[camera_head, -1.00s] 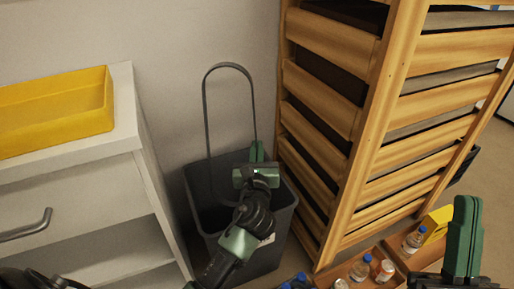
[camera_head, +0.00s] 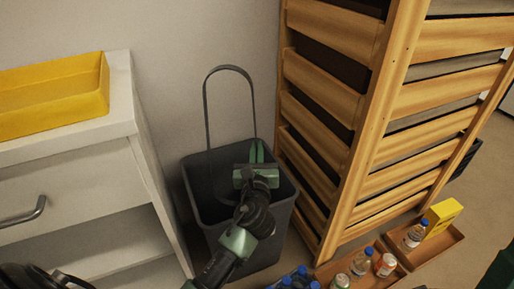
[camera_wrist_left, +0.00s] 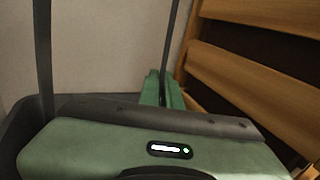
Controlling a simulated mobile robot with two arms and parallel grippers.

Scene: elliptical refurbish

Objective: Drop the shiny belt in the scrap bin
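The scrap bin (camera_head: 270,235) is dark grey, on the floor between the white cabinet and the wooden rack. My left gripper (camera_head: 257,150) is over the bin opening, its fingers together on the belt's right strand. In the left wrist view, the belt (camera_wrist_left: 43,60) rises at left, and its other strand meets the green fingertips (camera_wrist_left: 161,85). Of my right arm, only a dark green part shows at the lower right corner; its fingers are not visible.
A slatted wooden rack (camera_head: 355,130) stands close to the bin's right. A white cabinet (camera_head: 75,175) with a yellow tray (camera_head: 50,110) stands at left. Brown boxes (camera_head: 448,243) with bottles, cans and a yellow carton lie at lower right.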

